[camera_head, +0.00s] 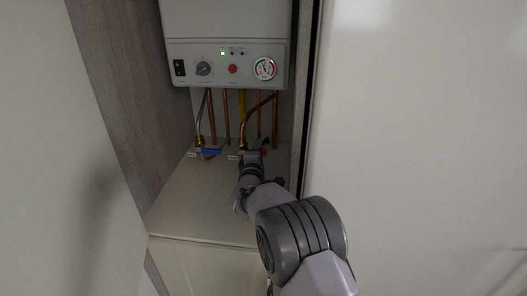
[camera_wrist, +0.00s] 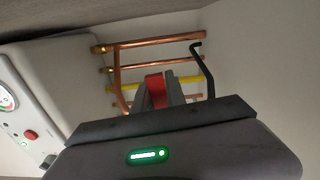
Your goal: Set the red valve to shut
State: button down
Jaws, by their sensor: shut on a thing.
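The red valve's handle (camera_wrist: 155,90) shows in the wrist view between the two fingers of my gripper (camera_wrist: 166,88), which is shut on it. In the head view my gripper (camera_head: 251,158) reaches into the cabinet at the foot of the copper pipes, and only a small bit of red (camera_head: 264,152) shows beside it. My gripper and arm hide most of the red valve in the head view. I cannot tell the handle's exact angle to its pipe.
A boiler panel (camera_head: 222,68) with a knob, a red button and a gauge hangs above. A blue valve (camera_head: 210,152) sits left of my gripper. Copper pipes (camera_head: 211,115) and a yellow pipe (camera_head: 242,105) run down close behind. The cabinet floor (camera_head: 190,210) is bare.

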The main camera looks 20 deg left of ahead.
jog(key=shift+f+m, duration=0.3)
jog(key=shift+m, duration=0.2)
jog(key=shift+b, duration=0.3)
jog(key=c, duration=1.4)
grip_release()
jog(key=shift+w, duration=0.15)
jog(key=shift+o, duration=0.2)
jog(key=p+v, duration=0.3)
jog(key=v, duration=1.4)
jog(key=shift+s+p, duration=0.3)
